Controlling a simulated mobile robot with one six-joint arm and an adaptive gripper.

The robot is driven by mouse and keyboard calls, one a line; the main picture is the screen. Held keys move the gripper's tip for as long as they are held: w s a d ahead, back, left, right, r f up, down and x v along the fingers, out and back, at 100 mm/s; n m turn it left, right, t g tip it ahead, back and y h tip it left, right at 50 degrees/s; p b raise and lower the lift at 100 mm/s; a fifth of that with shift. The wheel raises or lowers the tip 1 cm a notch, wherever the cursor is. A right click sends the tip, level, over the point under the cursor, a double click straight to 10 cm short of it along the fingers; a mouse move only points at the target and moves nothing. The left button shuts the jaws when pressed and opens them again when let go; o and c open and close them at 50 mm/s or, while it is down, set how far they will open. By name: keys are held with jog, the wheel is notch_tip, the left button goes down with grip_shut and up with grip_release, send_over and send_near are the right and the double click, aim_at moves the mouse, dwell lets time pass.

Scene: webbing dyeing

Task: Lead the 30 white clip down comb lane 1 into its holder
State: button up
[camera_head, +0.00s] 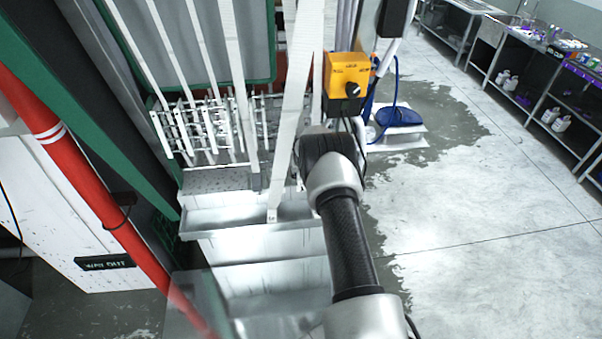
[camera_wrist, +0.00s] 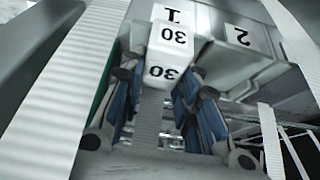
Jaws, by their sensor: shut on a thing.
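The white clip (camera_wrist: 168,52) shows the number 30 on two faces in the wrist view. My gripper (camera_wrist: 162,78) is shut on it, with blue-padded fingers on both sides. A pale ribbed webbing strip (camera_wrist: 150,112) runs from the clip between the fingers. A white block marked 1 (camera_wrist: 174,15) lies right behind the clip, and a block marked 2 (camera_wrist: 240,37) stands to its right. I cannot tell whether the clip touches block 1 or sits in a holder. In the head view my wrist hides the gripper and clip. The comb (camera_head: 205,132) stands left of my wrist.
Several white webbing strips (camera_head: 233,65) run down through the comb. A wide strip (camera_head: 290,120) hangs close left of my wrist. Metal troughs (camera_head: 235,215) lie below. A yellow control box (camera_head: 346,76) stands just behind my wrist. The floor to the right is open.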

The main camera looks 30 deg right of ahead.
jog(key=shift+f, duration=0.1)
dwell(0.3)
jog(key=o, duration=1.2)
jog(key=shift+c, duration=0.2)
jog(key=v, duration=1.2)
jog(key=shift+a, duration=0.1)
